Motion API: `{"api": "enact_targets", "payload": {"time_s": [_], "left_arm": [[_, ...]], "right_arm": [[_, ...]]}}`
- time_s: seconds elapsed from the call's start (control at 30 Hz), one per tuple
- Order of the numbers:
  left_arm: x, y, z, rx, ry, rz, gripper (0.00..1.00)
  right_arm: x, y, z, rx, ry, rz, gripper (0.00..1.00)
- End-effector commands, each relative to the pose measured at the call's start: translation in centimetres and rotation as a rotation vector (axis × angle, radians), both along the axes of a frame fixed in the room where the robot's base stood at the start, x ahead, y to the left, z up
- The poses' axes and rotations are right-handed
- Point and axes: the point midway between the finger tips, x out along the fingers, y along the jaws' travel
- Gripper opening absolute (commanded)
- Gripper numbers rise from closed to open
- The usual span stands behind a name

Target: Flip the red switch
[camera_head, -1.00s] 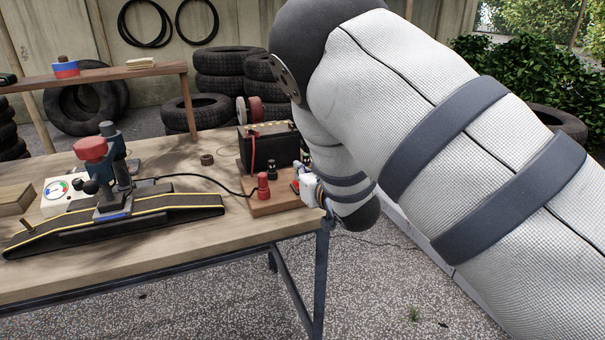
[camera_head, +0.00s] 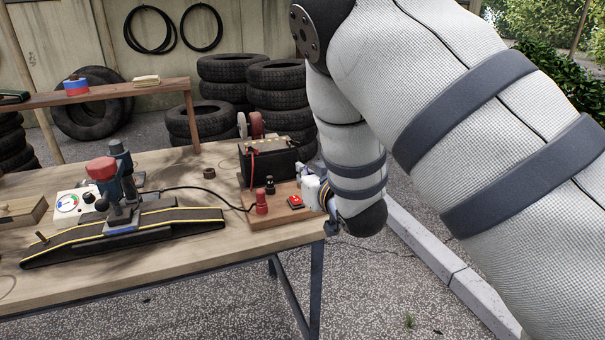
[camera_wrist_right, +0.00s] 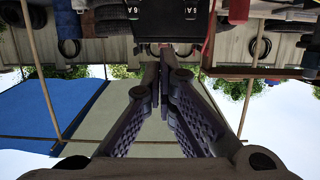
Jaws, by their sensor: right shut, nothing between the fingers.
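The red switch (camera_head: 295,202) is a small bright red rocker in a dark frame. It sits on the front right of a wooden board (camera_head: 262,220) at the bench's right end. My right gripper comes in from the right, beside the board's right edge and apart from the switch. Its fingers are mostly hidden behind my wrist in the head view. In the right wrist view my right gripper (camera_wrist_right: 164,55) is shut and empty, its tips near a dark box marked 6A (camera_wrist_right: 165,18). I cannot make out the switch there. My left gripper is not in view.
A black battery-like box (camera_head: 268,162), a red terminal post (camera_head: 261,203) and a black post (camera_head: 270,186) stand on the board. A black cable runs left to a gauge box (camera_head: 75,205). A clamp tool (camera_head: 118,190) stands mid-bench. Tyres (camera_head: 225,80) are stacked behind.

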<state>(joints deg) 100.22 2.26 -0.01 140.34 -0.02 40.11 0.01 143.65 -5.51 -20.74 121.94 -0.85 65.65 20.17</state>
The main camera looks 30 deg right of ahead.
Motion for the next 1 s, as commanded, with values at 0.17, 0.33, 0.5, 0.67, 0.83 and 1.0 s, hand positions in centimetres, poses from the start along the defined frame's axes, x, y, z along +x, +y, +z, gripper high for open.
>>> {"api": "enact_targets", "payload": {"time_s": [0.17, 0.33, 0.5, 0.67, 0.83, 1.0], "left_arm": [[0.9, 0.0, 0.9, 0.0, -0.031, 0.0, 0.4], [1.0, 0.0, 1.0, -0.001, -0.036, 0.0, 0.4], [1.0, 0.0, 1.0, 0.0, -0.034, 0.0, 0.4], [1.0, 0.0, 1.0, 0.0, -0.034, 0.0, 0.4], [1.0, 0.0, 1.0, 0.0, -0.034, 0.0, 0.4], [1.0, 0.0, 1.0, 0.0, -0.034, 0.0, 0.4]], "right_arm": [[-2.6, 0.7, 1.6, 0.0, -0.004, 0.001, 0.0], [-3.6, 0.9, 1.8, -0.001, -0.001, 0.001, 0.0], [-3.6, 0.9, 1.7, -0.001, 0.0, 0.001, 0.0], [-3.6, 0.9, 1.6, -0.001, 0.0, 0.001, 0.0], [-3.9, 1.0, 0.5, 0.003, 0.029, 0.0, 0.0], [-9.4, 2.7, -10.6, 0.033, 0.346, 0.003, 0.0]]}}
